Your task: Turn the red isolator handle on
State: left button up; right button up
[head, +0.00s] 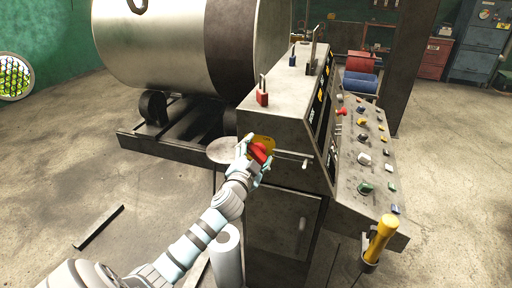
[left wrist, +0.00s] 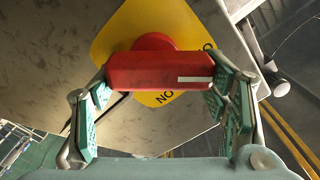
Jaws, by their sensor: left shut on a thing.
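The red isolator handle (head: 259,153) sits on a yellow plate (head: 266,142) on the side of the grey control cabinet (head: 277,190). In the left wrist view the handle (left wrist: 150,70) is a red bar with a white mark at its right end, lying across the picture over the yellow plate (left wrist: 125,35). My left gripper (head: 254,157) is shut on the handle, with a finger pad at each end of the bar; it also shows in the left wrist view (left wrist: 160,90). Part of the plate's lettering is hidden behind the handle. My right gripper is in neither view.
A sloped panel (head: 350,170) with several buttons and a yellow-handled lever (head: 381,240) are to the right. A large metal drum (head: 190,40) stands behind. The concrete floor at left is mostly clear.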

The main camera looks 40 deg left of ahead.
pick_arm(q)
jog(key=m, duration=0.2)
jog(key=m+p, duration=0.2)
jog(key=m, duration=0.1)
jog(key=shift+w+d+m, duration=0.1)
jog(key=shift+d+m, duration=0.15)
jog(key=shift+m, duration=0.05)
jog(key=shift+d+f+m+p, duration=0.15)
jog(key=shift+m+p, duration=0.15)
jog(key=shift+m, duration=0.65)
jog(key=shift+a+f+m+p, duration=0.15)
jog(key=shift+m+p, duration=0.15)
jog(key=shift+m, duration=0.65)
jog(key=shift+d, duration=0.1)
jog(key=shift+f, duration=0.1)
jog(key=o, duration=1.2)
jog(key=shift+c, duration=0.2)
jog(key=v, duration=1.2)
